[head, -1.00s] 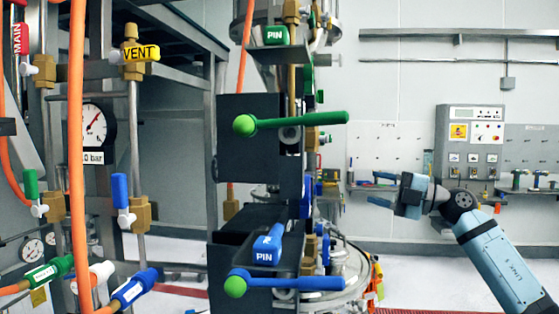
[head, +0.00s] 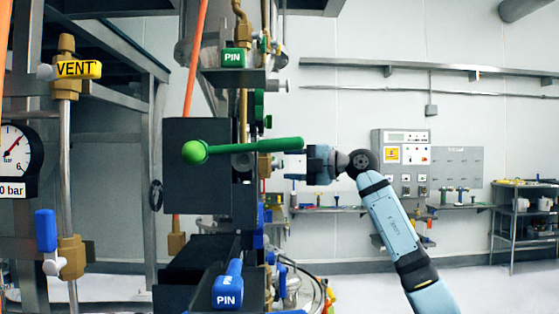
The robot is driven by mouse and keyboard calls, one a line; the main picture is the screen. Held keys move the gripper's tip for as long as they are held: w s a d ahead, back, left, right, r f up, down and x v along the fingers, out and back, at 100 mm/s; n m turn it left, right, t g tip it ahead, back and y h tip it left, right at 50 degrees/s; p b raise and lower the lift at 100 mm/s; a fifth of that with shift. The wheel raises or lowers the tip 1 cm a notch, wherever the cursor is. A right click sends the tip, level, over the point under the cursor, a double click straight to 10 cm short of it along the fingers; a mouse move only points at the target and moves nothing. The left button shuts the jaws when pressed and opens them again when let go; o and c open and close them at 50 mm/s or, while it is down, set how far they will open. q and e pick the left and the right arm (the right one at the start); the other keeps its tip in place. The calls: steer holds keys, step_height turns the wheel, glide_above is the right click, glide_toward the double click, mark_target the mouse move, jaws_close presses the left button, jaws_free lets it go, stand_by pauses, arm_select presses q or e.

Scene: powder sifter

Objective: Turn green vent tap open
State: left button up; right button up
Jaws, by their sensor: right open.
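A green lever (head: 245,147) with a green ball at its left end lies nearly level across the front of a black box. My right gripper (head: 292,167) is open, just below the lever's right end. I cannot tell whether it touches the lever. Nothing shows between its fingers. A yellow tag reading VENT (head: 78,69) sits on a brass valve at the upper left. My left gripper is not in view.
A green PIN block (head: 233,58) is above the lever and a blue PIN handle (head: 228,287) below it. An orange hose (head: 194,70) hangs at the left of the column. A pressure gauge (head: 15,158) is at the far left.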

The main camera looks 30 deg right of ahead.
steer(key=shift+x, duration=1.7)
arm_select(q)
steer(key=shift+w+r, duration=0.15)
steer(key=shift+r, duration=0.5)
arm_select(e)
steer(key=shift+s, duration=0.1)
jaws_close()
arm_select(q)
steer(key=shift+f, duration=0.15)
